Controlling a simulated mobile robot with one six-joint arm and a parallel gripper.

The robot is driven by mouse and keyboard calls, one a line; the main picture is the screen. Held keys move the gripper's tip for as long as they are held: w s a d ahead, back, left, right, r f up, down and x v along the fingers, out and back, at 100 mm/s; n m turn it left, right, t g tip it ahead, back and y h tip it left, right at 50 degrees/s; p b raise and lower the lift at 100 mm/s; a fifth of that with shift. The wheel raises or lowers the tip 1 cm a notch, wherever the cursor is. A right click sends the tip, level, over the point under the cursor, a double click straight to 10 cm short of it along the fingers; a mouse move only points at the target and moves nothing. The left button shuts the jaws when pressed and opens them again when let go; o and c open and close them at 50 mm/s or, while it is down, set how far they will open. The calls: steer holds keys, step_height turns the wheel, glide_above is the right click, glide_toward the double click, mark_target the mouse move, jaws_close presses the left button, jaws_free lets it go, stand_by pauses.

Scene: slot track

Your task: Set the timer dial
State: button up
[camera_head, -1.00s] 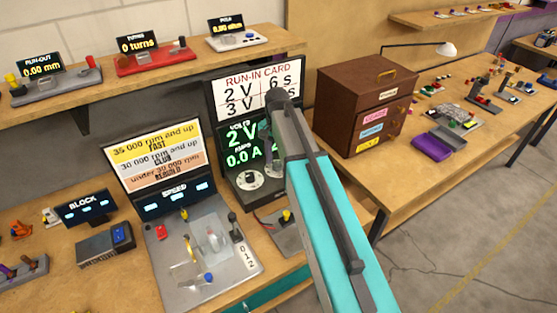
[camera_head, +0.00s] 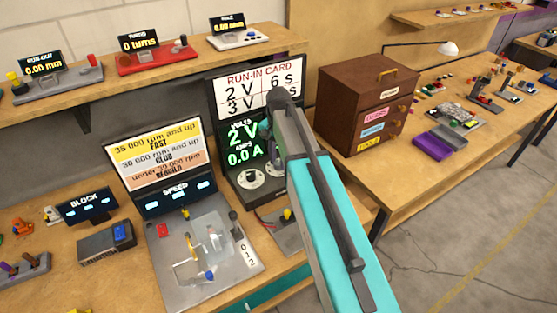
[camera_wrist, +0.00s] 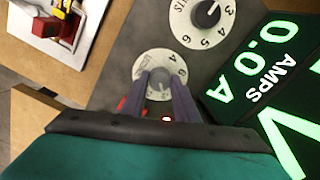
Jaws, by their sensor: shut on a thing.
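The timer dial (camera_wrist: 152,64) is a round white dial with dark marks on a dark panel, in the upper middle of the wrist view. My gripper (camera_wrist: 161,78) reaches over it, with its two grey fingers shut on its knob. The fingers hide the knob and part of the scale, so I cannot read the setting. In the head view my gripper's end (camera_head: 281,98) is in front of the power unit, and the timer dial (camera_head: 273,178) shows only partly beside my arm. The run-in card (camera_head: 256,88) reads 2 V, 6 s and 3 V.
A second white dial (camera_wrist: 212,40), with numbers, sits beside the held one. The green display (camera_head: 243,145) reads 2 V and 0.0 A. The speed stand (camera_head: 180,285) is left; a brown drawer cabinet (camera_head: 340,105) is right.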

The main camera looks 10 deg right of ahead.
steer(key=n, duration=0.4)
steer(key=shift+n, duration=0.3)
steer(key=n, duration=0.8)
steer(key=shift+n, duration=0.3)
steer(key=n, duration=0.4)
steer(key=shift+w, duration=0.1)
steer(key=shift+r, duration=0.1)
steer(key=o, duration=1.1)
steer(key=shift+c, duration=0.2)
